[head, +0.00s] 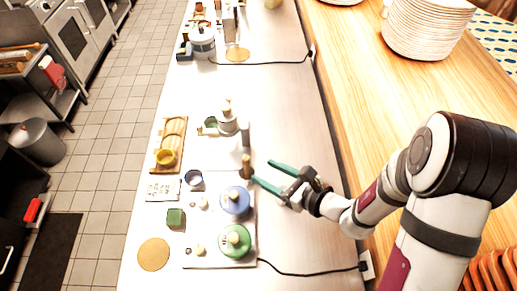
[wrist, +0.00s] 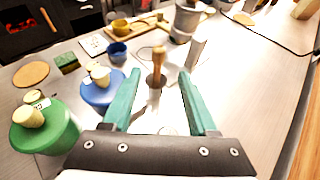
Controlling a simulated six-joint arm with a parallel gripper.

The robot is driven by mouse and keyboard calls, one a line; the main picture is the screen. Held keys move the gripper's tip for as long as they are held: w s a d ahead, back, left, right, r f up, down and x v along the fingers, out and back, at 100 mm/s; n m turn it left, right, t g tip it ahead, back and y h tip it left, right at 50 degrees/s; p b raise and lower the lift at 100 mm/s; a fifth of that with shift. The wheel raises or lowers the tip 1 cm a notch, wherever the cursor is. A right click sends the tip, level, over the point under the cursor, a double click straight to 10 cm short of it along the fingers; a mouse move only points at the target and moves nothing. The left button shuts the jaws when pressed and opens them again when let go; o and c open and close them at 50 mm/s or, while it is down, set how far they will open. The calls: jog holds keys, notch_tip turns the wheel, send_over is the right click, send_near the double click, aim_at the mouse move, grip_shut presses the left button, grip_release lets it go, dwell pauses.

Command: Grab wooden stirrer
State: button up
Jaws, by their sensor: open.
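The wooden stirrer (head: 246,163) looks like a short upright brown wooden piece on the pale counter, right of the small blue cup. In the wrist view the stirrer (wrist: 158,62) stands beyond and between my fingertips, its lower end dark. My gripper (head: 263,172) has two green fingers, spread apart and empty, just right of the stirrer in the head view. In the wrist view my gripper (wrist: 160,73) frames the stirrer, with no clear contact. How the stirrer's base is held is too small to tell.
A blue lidded jar (head: 236,204) and a green lidded jar (head: 236,243) stand close by at the front. A pale grey upright cylinder (head: 246,134) and a metal pot (head: 227,123) stand behind. The small blue cup (head: 194,179) is left. The counter (head: 295,130) is clear at right.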

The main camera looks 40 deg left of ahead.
aim_at(247, 170)
jog(key=x, duration=1.1)
jog(key=shift+s+a+f, duration=0.1)
jog(key=shift+s+f, duration=0.05)
jog(key=shift+f, duration=0.05)
grip_shut()
